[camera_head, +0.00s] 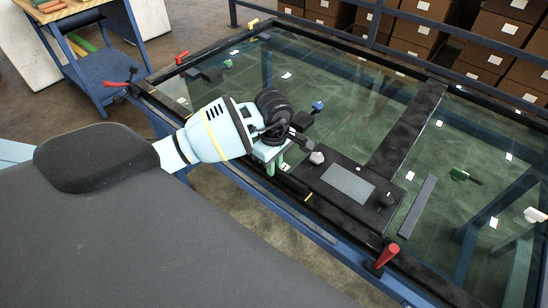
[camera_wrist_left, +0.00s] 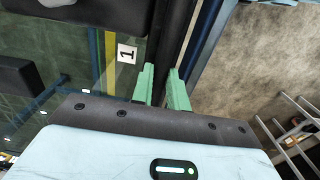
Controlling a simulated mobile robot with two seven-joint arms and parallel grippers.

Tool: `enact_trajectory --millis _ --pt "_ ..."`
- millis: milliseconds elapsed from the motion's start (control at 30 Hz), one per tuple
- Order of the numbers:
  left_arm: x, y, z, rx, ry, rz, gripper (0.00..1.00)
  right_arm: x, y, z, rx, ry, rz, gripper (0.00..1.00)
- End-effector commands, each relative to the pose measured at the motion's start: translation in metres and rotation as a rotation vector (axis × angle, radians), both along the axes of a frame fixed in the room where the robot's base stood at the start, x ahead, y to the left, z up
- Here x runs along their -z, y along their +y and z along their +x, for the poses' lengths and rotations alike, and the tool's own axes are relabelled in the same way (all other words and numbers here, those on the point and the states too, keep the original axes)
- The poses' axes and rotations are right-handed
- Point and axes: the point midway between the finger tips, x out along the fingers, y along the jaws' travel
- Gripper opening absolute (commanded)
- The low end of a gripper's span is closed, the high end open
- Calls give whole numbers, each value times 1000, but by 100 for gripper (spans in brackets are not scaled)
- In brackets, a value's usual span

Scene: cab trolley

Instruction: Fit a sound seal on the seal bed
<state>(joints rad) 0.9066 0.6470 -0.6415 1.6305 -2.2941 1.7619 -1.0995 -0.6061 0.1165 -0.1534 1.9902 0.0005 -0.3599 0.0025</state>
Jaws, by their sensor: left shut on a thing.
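My left gripper (camera_head: 282,165) is over the near edge of the glass-topped trolley. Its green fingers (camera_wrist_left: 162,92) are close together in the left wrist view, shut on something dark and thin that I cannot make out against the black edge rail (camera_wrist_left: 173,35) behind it. A long grey strip (camera_head: 417,205) lies on the glass to the right. Left of it is a dark plate (camera_head: 330,186) with a grey rectangle and knobs. I cannot tell which part is the seal bed, nor pick out a seal for certain. My right gripper is not in view.
A wide black bar (camera_head: 410,125) crosses the glass top. Red handles (camera_head: 388,255) stand at the trolley's edges. A blue-knobbed piece (camera_head: 318,106) and a green piece (camera_head: 460,175) sit on the glass. Cardboard boxes (camera_head: 495,30) stand behind. The glass at right is mostly clear.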

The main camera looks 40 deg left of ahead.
Motion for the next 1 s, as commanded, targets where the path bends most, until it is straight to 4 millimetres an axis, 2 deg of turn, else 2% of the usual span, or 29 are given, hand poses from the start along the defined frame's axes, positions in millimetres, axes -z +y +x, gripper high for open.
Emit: enact_trajectory --millis 367,400,567,867,1000 --pt "0 0 0 -1 -1 0 0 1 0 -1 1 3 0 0" --pt "0 0 0 -1 0 0 20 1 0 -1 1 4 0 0" --pt "0 0 0 0 0 0 41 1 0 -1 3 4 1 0" --pt "-1 0 0 0 1 0 41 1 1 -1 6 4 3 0" --pt "-14 1 1 0 -2 1 41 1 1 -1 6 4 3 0"
